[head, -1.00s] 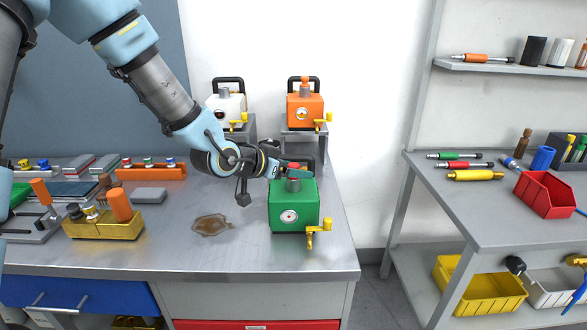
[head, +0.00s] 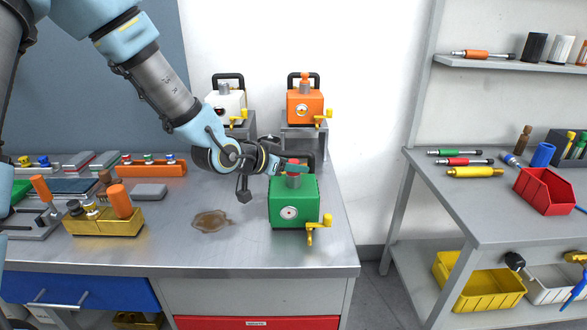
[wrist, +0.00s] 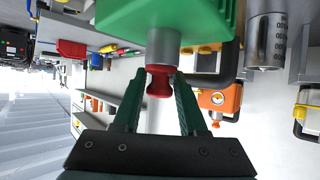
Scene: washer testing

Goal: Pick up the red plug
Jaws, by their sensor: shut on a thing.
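The red plug (wrist: 160,80) sits at the metal neck (wrist: 163,46) of the green box (head: 293,203). In the wrist view the plug is between my two green fingers. My gripper (wrist: 159,84) is shut on the red plug. In the head view my gripper (head: 295,168) reaches in from the left, level above the green box, and a finger hides part of the plug. The plug looks in line with the neck; I cannot tell whether there is a gap between them.
A white box (head: 227,107) and an orange box (head: 304,107) stand on raised supports behind. A brown puddle (head: 210,221) lies on the bench left of the green box. A yellow tap (head: 317,228) sticks out at its front right. The bench's front centre is clear.

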